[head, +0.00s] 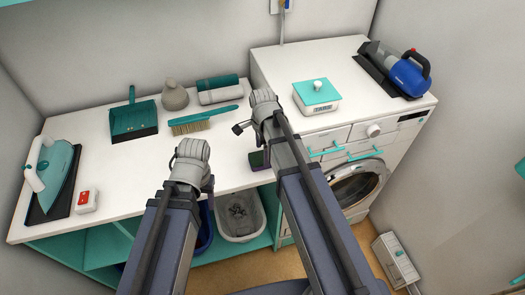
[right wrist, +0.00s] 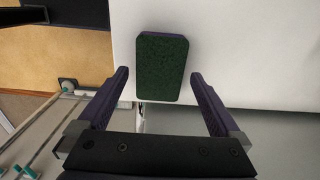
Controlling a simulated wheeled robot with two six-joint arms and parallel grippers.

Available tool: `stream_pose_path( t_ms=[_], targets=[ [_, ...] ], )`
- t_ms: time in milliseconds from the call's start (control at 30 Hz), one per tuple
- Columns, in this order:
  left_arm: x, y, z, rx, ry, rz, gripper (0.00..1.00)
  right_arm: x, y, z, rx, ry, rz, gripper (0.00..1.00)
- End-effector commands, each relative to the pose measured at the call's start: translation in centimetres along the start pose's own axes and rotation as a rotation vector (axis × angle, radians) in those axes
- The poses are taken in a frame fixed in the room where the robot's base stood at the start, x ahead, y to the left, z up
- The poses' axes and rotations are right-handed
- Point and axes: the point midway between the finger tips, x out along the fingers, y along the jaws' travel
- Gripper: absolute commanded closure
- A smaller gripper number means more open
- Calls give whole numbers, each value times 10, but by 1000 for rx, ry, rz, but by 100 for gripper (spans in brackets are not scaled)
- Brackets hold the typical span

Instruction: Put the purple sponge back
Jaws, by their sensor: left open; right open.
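The purple sponge (right wrist: 163,66) has a dark green scouring top, with purple showing along its edge. It lies flat on the white counter near the front edge. In the head view it is partly hidden beside my right arm (head: 258,159). My right gripper (right wrist: 159,74) is open, with one purple finger on each side of the sponge's near end in the picture. I see gaps on both sides and cannot tell the height above it. My left gripper (head: 208,187) is open at the counter's front edge, mostly hidden by its own wrist.
The counter holds an iron (head: 57,170), a red and white box (head: 87,201), a dustpan (head: 133,119), a brush (head: 205,121) and a rolled towel (head: 219,90). A grey bin (head: 241,236) stands below. A teal-lidded box (head: 316,94) and a blue handheld vacuum (head: 407,75) sit on the right-hand unit.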

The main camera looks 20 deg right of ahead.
Motion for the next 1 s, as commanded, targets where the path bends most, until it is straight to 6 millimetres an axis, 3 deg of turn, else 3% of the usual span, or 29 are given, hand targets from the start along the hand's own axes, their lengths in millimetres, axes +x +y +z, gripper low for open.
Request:
stream_pose_path(
  t_ms=[33, 533, 700, 1000],
  targets=[
    [-14, -1, 1, 0, 0, 0, 43, -14, 0, 0, 0, 0, 0, 0],
    [-88, -8, 5, -1, 0, 1, 43, -89, 0, 0, 0, 0, 0, 0],
    [-100, -9, 6, -5, 0, 1, 43, -100, 0, 0, 0, 0, 0, 0],
    [-99, -9, 6, -6, 0, 2, 43, -100, 0, 0, 0, 0, 0, 0]
  ],
)
